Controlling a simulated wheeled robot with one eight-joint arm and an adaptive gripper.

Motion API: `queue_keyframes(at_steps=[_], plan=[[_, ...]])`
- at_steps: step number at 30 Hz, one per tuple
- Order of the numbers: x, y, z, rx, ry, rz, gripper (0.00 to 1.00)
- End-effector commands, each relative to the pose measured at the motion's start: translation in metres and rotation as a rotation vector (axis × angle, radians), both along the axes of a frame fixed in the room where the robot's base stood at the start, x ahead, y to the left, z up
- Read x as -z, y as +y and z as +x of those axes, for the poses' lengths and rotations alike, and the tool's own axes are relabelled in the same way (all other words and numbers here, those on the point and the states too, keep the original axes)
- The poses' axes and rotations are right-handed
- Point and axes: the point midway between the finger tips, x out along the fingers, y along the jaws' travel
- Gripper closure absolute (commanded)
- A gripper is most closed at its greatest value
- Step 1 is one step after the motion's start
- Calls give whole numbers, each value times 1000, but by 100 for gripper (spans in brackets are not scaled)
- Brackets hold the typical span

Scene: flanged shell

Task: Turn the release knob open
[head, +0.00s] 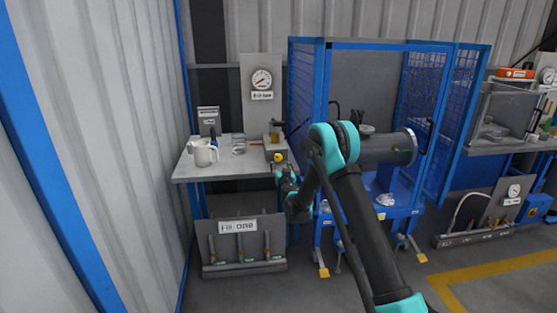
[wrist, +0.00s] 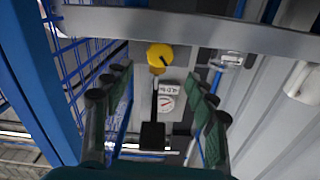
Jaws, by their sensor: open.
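The yellow release knob (head: 279,157) is at the front right edge of the grey bench in the head view. In the wrist view the yellow knob (wrist: 160,56) shows ahead, between the lines of my two fingers, with a dark bar running down from it. My gripper (head: 284,176) is just below and in front of the knob in the head view, small and partly merged with my arm. In the wrist view my gripper (wrist: 160,80) is open, with nothing between its fingers. The remaining gap to the knob is hard to judge.
A blue mesh cage (head: 310,90) with a metal flanged cylinder (head: 385,149) stands to the right. A lettered rack (head: 240,240) stands below the bench.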

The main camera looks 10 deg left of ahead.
Motion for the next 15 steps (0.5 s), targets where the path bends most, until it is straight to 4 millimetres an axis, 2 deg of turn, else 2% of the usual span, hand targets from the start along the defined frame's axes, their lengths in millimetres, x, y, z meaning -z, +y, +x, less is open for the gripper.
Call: queue_keyframes(at_steps=[3,9,15], plan=[[0,7,24,1,0,0,43],[0,16,59,1,0,0,43],[0,23,81,1,0,0,43]])
